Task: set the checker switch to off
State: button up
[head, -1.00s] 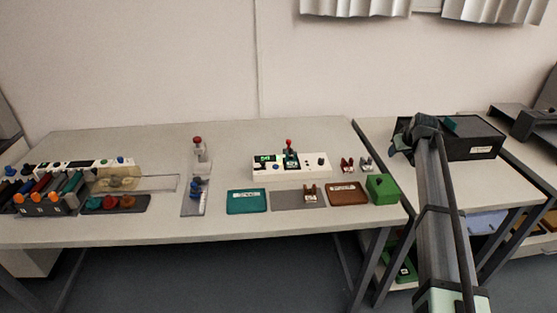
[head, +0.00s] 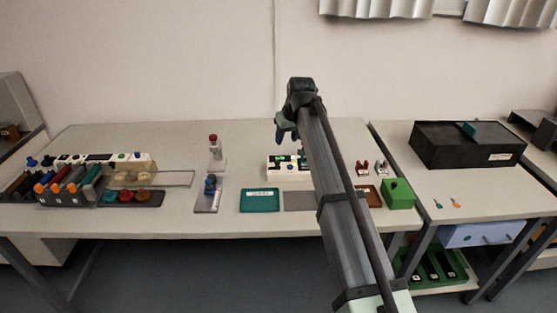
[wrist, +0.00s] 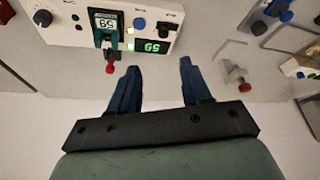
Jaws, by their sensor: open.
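The checker, a white box (head: 288,172), stands on the table, partly hidden behind my arm in the head view. In the wrist view its white panel (wrist: 95,35) shows a lit green display (wrist: 152,46), a blue knob (wrist: 140,23), a round dark knob (wrist: 42,18) and a teal clamp with a red-tipped lever (wrist: 110,68). I cannot tell for sure which control is the switch, or its setting. My gripper (head: 281,138) is above and near the checker. In the wrist view my gripper (wrist: 160,75) is open and empty, its fingers apart from the panel.
A small stand with a red knob (head: 213,142) is left of the checker. A teal tray (head: 260,200) lies in front, a green box (head: 398,194) to the right. Coloured bottles and another panel fill the left.

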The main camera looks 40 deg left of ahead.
send_near(277, 162)
jog(key=x, duration=0.7)
jog(key=shift+w+f, duration=0.1)
jog(key=shift+f, duration=0.35)
jog(key=shift+c, duration=0.4)
grip_shut()
